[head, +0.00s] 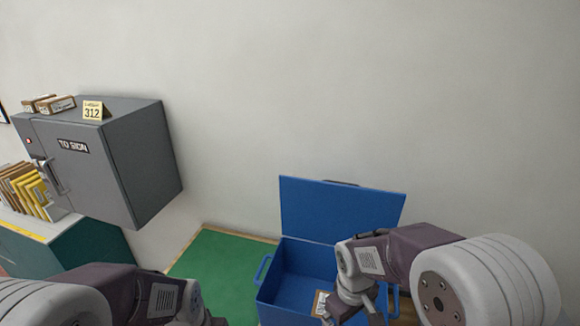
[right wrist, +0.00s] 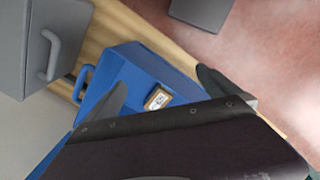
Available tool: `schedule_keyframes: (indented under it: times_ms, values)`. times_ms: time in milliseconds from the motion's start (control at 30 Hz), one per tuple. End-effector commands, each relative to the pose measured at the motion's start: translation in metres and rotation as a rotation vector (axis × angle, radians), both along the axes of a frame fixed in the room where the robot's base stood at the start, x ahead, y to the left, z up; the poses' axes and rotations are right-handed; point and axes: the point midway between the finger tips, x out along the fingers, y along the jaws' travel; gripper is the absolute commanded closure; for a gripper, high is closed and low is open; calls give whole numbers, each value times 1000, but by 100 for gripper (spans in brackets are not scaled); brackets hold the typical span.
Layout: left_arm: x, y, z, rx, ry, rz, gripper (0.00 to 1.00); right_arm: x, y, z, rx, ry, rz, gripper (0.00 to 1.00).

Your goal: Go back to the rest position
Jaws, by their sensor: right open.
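My right gripper (head: 350,308) is over the open blue box in the head view. In the right wrist view its two fingers (right wrist: 162,90) are spread apart with nothing held between them. A small brown parcel with a white label (head: 319,303) lies inside the box; it also shows between the fingers in the right wrist view (right wrist: 158,99). My left arm comes in at the bottom left of the head view, and its fingers are below the picture's edge.
The blue box (head: 295,261) has its lid (head: 340,208) raised against the wall. A green mat (head: 215,258) lies left of it. A grey cabinet (head: 145,165) marked "TO SIGN" carries small cartons and a 312 card. Yellow envelopes (head: 30,190) stand at far left.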

Motion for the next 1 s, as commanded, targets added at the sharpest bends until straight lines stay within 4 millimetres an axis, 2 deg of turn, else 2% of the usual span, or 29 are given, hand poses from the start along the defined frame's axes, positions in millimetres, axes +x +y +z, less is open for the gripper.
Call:
schedule_keyframes:
  times_ms: [267, 300, 400, 500, 600, 700, 1000]
  values:
    - [0, 0, 0, 0, 0, 0, 100, -37, -52, -3, 140, -223, -565, 0]
    - [1, 0, -26, 0, -1, 0, 100, -38, -49, -31, 141, -210, -567, 0]
    - [-1, 0, -58, 0, 1, 0, 100, -46, -45, -65, 134, -167, -566, 0]
    - [0, 0, -81, 0, 1, 0, 100, -53, -43, -91, 129, -134, -572, 0]
    - [0, 0, -97, 0, 1, 0, 100, -59, -41, -109, 125, -108, -576, 0]
    - [0, 0, -104, 0, 0, 0, 100, -62, -40, -116, 122, -91, -579, 0]
    - [0, 0, -100, 0, 0, 0, 100, -63, -40, -113, 122, -87, -578, 0]
